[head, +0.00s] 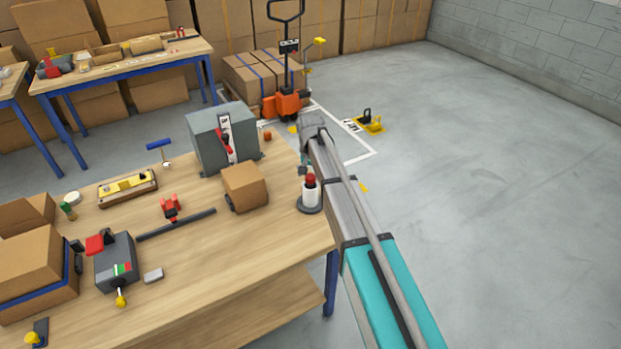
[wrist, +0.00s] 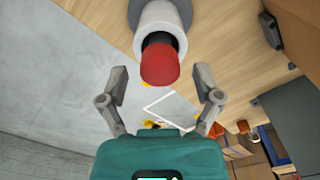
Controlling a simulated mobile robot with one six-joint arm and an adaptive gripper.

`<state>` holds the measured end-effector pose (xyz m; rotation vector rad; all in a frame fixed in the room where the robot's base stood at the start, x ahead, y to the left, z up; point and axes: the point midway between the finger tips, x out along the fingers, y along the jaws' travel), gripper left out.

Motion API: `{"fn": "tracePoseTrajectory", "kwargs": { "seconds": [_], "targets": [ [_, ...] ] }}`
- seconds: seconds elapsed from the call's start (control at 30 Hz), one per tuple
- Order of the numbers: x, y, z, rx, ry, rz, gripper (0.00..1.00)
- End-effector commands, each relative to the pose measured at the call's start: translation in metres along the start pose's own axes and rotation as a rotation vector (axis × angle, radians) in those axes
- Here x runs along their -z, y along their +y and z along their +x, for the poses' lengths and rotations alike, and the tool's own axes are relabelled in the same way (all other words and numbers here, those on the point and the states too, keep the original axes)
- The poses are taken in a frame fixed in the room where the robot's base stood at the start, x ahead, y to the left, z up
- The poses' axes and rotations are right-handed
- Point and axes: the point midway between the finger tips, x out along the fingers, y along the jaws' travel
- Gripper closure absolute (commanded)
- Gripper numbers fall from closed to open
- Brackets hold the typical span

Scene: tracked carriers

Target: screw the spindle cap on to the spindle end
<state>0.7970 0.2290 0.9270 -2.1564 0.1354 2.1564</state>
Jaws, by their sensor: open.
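A white cylinder (head: 310,194) stands upright on a dark round base (head: 309,207) at the right end of the workbench. A red cap (head: 310,179) sits at its top. In the wrist view the red cap (wrist: 160,66) lies in line with the end of the white cylinder (wrist: 158,20), with a dark ring between them. I cannot tell how tightly it is seated. My gripper (wrist: 162,72) is open, with one finger on each side of the red cap and a clear gap to both. In the head view my arm hides most of the gripper.
The workbench (head: 280,240) holds a small carton (head: 244,187) and a grey machine (head: 222,138) left of the cylinder. A dark bar with a red clamp (head: 171,208) lies further left. An orange pallet truck (head: 287,103) stands behind. Floor to the right is open.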

Motion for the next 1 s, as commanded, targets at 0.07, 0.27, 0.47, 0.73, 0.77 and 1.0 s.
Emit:
{"fn": "tracePoseTrajectory", "kwargs": {
  "seconds": [0.07,0.27,0.47,0.73,0.77,1.0],
  "targets": [
    [0.0,0.0,-0.0001,0.0,0.0,0.0,0.21],
    [0.0,0.0,-0.0001,0.0,0.0,0.001,0.58],
    [-0.0001,0.0,-0.0001,0.0,0.0,0.002,0.88],
    [-0.0001,0.0001,0.0,0.0,0.0,0.104,0.88],
    [-0.0002,0.0001,0.0,0.0,0.0,0.127,0.88],
    [-0.0003,0.0001,0.0,0.0,0.0,0.317,1.0]
  ]
}}
